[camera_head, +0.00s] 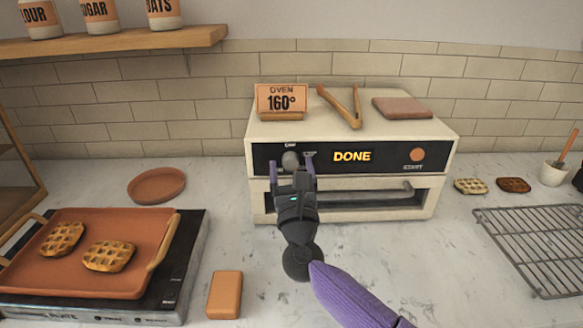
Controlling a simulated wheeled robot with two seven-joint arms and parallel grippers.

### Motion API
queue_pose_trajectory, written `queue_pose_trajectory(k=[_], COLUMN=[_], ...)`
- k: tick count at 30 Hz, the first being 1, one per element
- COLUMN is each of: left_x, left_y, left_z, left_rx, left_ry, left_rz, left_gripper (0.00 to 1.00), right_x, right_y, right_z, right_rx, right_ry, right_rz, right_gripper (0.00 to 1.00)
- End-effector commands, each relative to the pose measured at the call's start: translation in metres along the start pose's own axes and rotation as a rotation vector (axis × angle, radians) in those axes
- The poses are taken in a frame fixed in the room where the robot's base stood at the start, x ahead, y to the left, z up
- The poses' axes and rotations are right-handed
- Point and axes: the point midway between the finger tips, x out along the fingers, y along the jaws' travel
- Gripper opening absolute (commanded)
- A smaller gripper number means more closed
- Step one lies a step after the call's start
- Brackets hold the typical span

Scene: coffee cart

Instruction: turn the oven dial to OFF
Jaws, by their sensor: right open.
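The cream oven (352,128) stands on the counter against the tiled wall. Its black front panel shows a lit "DONE" display (352,157) and an orange start button (417,155). The grey oven dial (291,159) sits at the panel's left end; its lettering is too small and partly covered to read. My right gripper (293,164) is open at the panel, with its fingers on either side of the dial. I cannot tell whether they touch it. Its body hides the area below the dial. My left gripper is out of view.
An "OVEN 160°" sign (281,100), wooden tongs (345,106) and a brown pad (402,107) are on the oven. An orange tray (88,281) with two waffles lies left. A wire rack (540,245) lies right. A brown block (225,294) sits in front.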

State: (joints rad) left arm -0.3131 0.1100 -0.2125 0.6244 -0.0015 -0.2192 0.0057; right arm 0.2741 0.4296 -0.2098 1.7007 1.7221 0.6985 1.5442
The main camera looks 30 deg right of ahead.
Motion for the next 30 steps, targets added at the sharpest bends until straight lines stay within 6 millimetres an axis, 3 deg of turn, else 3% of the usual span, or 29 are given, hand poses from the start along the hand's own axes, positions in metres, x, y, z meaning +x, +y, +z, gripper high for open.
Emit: queue_pose_trajectory(k=[8, 11, 20, 30], left_x=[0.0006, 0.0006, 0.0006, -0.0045], left_y=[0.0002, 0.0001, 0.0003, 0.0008], left_z=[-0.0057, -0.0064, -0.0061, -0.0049], left_rx=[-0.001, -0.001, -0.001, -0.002], left_ry=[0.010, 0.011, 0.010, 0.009], left_rz=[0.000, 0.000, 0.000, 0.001], left_gripper=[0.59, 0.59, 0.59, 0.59], right_x=[0.0028, 0.0027, 0.0025, 0.0028], right_y=[-0.0001, -0.0001, 0.0000, -0.0004], right_z=[0.0002, 0.0002, 0.0001, 0.0012], right_rx=[0.000, 0.000, 0.000, -0.033], right_ry=[-0.001, -0.001, 0.000, 0.002], right_rz=[0.000, 0.000, 0.000, 0.014], right_gripper=[0.81, 0.64, 0.00, 0.00])
